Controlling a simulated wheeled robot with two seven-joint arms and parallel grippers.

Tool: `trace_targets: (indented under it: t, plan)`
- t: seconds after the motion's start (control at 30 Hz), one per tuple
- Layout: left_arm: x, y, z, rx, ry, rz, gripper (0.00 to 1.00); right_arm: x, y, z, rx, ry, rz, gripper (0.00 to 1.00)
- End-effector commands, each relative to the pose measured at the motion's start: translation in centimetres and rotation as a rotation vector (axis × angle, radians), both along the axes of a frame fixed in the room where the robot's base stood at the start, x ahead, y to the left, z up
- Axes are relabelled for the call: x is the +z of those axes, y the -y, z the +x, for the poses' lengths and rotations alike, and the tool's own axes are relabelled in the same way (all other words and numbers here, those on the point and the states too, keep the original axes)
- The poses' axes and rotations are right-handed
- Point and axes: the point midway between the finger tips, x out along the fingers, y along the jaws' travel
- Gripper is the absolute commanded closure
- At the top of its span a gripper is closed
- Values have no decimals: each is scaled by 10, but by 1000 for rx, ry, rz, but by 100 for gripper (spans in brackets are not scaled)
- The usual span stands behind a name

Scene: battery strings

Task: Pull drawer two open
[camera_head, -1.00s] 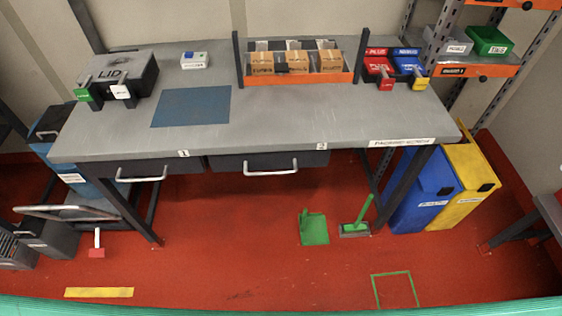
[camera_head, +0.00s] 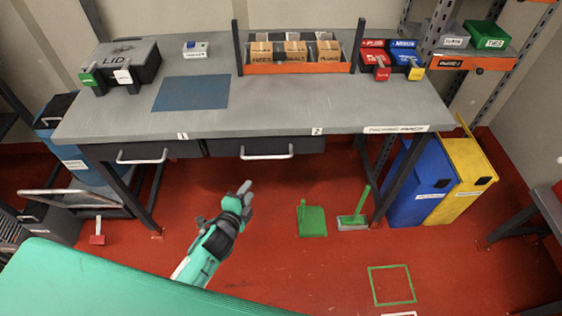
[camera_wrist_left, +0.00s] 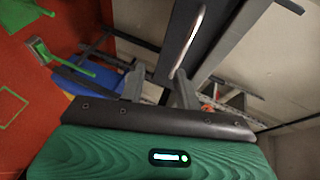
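Drawer two (camera_head: 308,145) is a dark drawer under the grey workbench (camera_head: 330,117), below the label "2". It looks shut. Its pale bar handle (camera_head: 267,156) runs across its front. My left gripper (camera_head: 246,188) is below and in front of this handle in the head view, apart from it and empty. In the left wrist view, the gripper's two fingers (camera_wrist_left: 159,88) stand apart, with a bar handle (camera_wrist_left: 188,42) beyond them, closer to the right-hand finger. Whether that finger touches it is hard to tell. My right gripper is not in view.
Drawer one (camera_head: 190,149) sits left of drawer two, also with a bar handle. A green dustpan (camera_head: 312,221) and a brush (camera_head: 354,220) are on the red floor to the right. Blue (camera_head: 422,188) and yellow (camera_head: 466,180) bins stand by the right bench leg.

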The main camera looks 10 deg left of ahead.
Motion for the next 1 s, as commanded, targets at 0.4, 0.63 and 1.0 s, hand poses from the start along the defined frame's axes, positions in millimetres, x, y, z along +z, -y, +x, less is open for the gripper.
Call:
trace_targets:
  t: [0.4,0.63,1.0]
  plan:
    - [36,6,30,-21,84,62,67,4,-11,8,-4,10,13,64]
    - [28,11,71,-21,83,61,67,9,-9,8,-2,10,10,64]
    - [16,18,127,-21,81,60,67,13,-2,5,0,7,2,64]
